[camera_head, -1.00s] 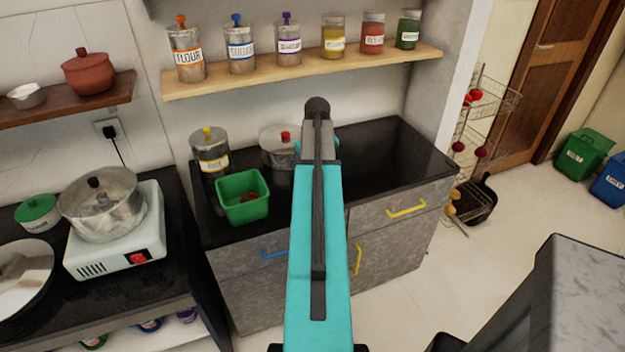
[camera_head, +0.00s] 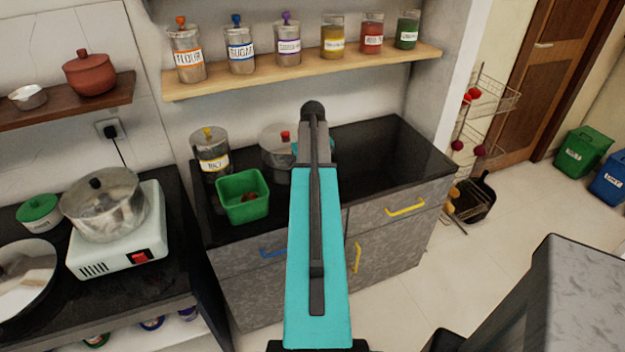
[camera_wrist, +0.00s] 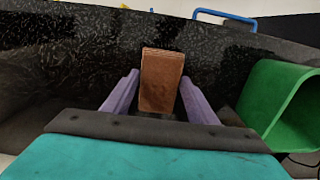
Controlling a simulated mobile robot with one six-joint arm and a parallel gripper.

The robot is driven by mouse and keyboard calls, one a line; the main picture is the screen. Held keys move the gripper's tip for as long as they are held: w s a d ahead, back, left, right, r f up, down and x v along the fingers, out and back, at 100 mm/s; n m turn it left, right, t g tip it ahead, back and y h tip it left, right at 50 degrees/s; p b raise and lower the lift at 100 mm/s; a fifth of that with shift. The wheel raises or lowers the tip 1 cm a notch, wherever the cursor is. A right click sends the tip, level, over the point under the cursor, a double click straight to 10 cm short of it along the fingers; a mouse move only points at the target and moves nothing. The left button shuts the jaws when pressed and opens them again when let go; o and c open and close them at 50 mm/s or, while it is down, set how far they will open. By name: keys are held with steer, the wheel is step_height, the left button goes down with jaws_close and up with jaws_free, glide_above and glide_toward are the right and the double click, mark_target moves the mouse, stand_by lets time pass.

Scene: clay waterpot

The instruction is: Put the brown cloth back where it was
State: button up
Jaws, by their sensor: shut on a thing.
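The brown cloth (camera_wrist: 161,80) shows in the wrist view as a folded, block-like piece between the two purple fingers of my gripper (camera_wrist: 160,98). My gripper is shut on it, over or close to the black speckled counter (camera_wrist: 70,50). I cannot tell whether the cloth touches the counter. In the head view my turquoise arm reaches over the right-hand counter (camera_head: 385,165) and hides the gripper and the cloth.
A green open container (camera_head: 243,196) stands left of my arm and shows close by at the right of the wrist view (camera_wrist: 275,100). A labelled jar (camera_head: 211,152) and a steel pot (camera_head: 277,147) stand behind it. The counter right of my arm is clear. A shelf of jars (camera_head: 300,72) hangs above.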

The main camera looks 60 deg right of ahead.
steer(key=shift+f, duration=0.8)
steer(key=shift+f, duration=0.15)
steer(key=o, duration=1)
steer(key=shift+r, duration=0.25)
steer(key=shift+r+b, duration=1.25)
steer(key=shift+r, duration=4.65)
steer(key=shift+s, duration=0.1)
